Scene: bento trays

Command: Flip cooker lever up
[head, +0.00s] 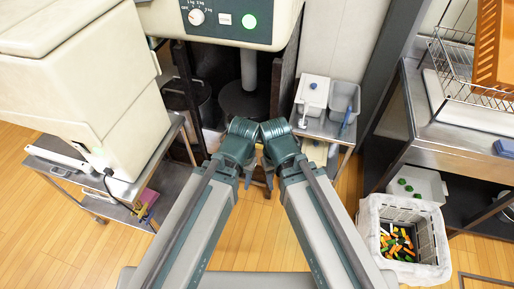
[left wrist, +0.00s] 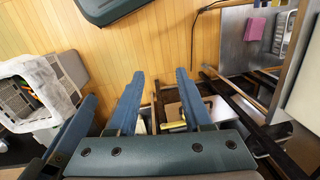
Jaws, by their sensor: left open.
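A large cream machine (head: 75,70) stands on the left. A long white lever-like bar (head: 57,158) juts left from its lower side, lying nearly flat. I cannot tell for sure whether this is the cooker lever. My left gripper (head: 238,182) hangs near the middle of the head view, well right of the bar, open and empty. Its two fingers stand apart in the left wrist view (left wrist: 160,76). My right gripper (head: 275,180) is close beside it, pointing down; its jaws are partly hidden.
A metal cart (head: 128,188) carries the cream machine. A white basket (head: 441,240) with cut vegetables stands at right, below a steel counter (head: 450,146). The wooden floor (head: 60,235) is clear at lower left.

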